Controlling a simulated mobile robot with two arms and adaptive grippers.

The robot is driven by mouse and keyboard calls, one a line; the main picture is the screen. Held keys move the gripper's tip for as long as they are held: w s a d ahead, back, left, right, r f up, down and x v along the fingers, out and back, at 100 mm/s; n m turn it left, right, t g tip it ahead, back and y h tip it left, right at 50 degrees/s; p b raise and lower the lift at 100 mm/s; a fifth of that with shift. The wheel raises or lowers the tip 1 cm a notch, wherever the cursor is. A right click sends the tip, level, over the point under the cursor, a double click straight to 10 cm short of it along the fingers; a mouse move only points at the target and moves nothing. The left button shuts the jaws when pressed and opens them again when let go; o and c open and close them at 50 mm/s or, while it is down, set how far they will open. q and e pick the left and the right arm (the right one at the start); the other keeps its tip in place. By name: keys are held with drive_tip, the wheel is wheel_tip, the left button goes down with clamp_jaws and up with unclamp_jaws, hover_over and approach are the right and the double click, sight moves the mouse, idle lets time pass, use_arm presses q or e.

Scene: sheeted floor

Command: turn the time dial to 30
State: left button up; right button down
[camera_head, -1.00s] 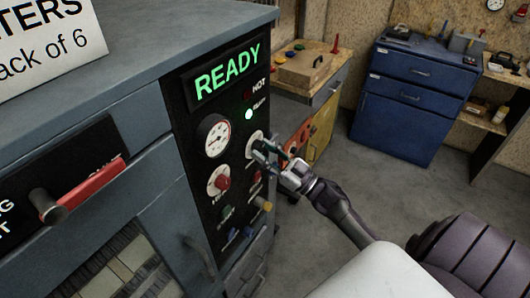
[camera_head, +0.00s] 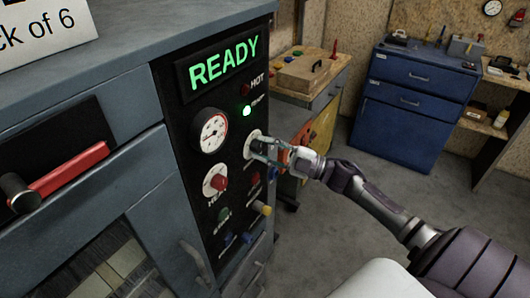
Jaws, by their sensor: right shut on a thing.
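The black control panel (camera_head: 172,118) is on the front of a grey machine, with a lit green READY display (camera_head: 223,63). The dial (camera_head: 253,142) sits right of the round gauge (camera_head: 211,131), on a pale round plate. My right gripper (camera_head: 262,149) comes in from the right and is shut on this dial. Its fingers hide most of the knob, so the pointer and the number it stands at cannot be read. My left gripper is not in view.
A red-centred knob (camera_head: 216,181) is below the gauge. Several coloured buttons are lower on the panel. A red handle (camera_head: 68,171) sticks out at the left. A blue cabinet (camera_head: 408,110) and a wooden box (camera_head: 312,71) stand behind. The grey floor at right is clear.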

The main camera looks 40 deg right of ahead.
drive_tip(key=shift+n+g, duration=0.5)
drive_tip(key=shift+n, duration=0.5)
drive_tip(key=c, duration=0.8)
unclamp_jaws()
drive_tip(key=shift+o, duration=0.2)
drive_tip(key=shift+s+d, duration=0.1)
drive_tip(key=v, duration=1.1)
drive_tip(key=shift+s+d, duration=0.25)
drive_tip(key=shift+s, duration=0.05)
